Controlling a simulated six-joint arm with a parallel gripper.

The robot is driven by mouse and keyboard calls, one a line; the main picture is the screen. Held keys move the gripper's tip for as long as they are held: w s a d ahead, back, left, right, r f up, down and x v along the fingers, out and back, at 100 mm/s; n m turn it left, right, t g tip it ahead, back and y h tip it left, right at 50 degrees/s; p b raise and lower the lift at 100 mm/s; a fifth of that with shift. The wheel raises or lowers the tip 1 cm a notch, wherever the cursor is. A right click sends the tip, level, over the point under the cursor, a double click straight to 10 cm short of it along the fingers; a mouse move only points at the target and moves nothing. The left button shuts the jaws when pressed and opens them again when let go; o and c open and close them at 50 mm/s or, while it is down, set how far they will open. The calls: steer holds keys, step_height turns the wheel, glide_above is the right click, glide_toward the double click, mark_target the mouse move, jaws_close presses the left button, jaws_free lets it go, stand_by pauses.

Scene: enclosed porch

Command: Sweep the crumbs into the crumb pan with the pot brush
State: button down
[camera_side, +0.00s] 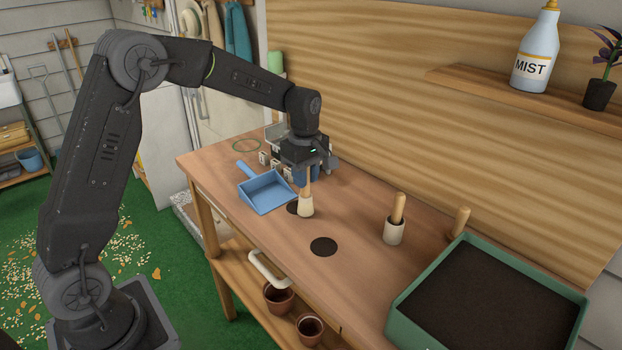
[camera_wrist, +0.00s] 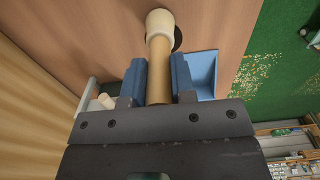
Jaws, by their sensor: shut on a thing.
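My gripper (camera_side: 306,172) is shut on the wooden handle of the pot brush (camera_side: 306,206), which hangs upright with its cream head down at the bench top. Whether the head touches the wood is hard to tell. In the wrist view the handle (camera_wrist: 158,72) is between the blue finger pads. The blue crumb pan (camera_side: 266,191) lies on the bench just left of the brush; part of it shows in the wrist view (camera_wrist: 204,72). A dark round patch (camera_side: 293,208), perhaps crumbs, lies between brush and pan, partly hidden by the brush. A second dark patch (camera_side: 323,246) lies nearer the front edge.
A wooden-handled tool with a pale base (camera_side: 394,230) stands right of the brush; another wooden handle (camera_side: 460,221) stands behind the green soil tray (camera_side: 407,318). A green ring (camera_side: 246,145) and small items lie at the bench's far end. The bench middle is mostly clear.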

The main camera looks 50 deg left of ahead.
steer(key=shift+a, duration=2.5)
steer(key=shift+r, duration=0.1)
steer(key=shift+d+r, duration=0.2)
steer(key=shift+r, duration=0.6)
steer(key=shift+d+r, duration=0.15)
steer(key=shift+r, duration=0.65)
steer(key=shift+d+r, duration=0.2)
steer(key=shift+r, duration=0.6)
steer(key=s+d, duration=0.2)
steer(key=d, duration=0.8)
steer(key=s+d, duration=0.3)
steer(key=d, duration=0.7)
steer(key=shift+w+a+f, duration=0.1)
steer(key=shift+w+f, duration=0.05)
steer(key=shift+f, duration=1.1)
steer(key=shift+w+a+f, duration=0.1)
steer(key=shift+f, duration=1.15)
steer(key=a, duration=2)
steer(key=shift+a, duration=0.35)
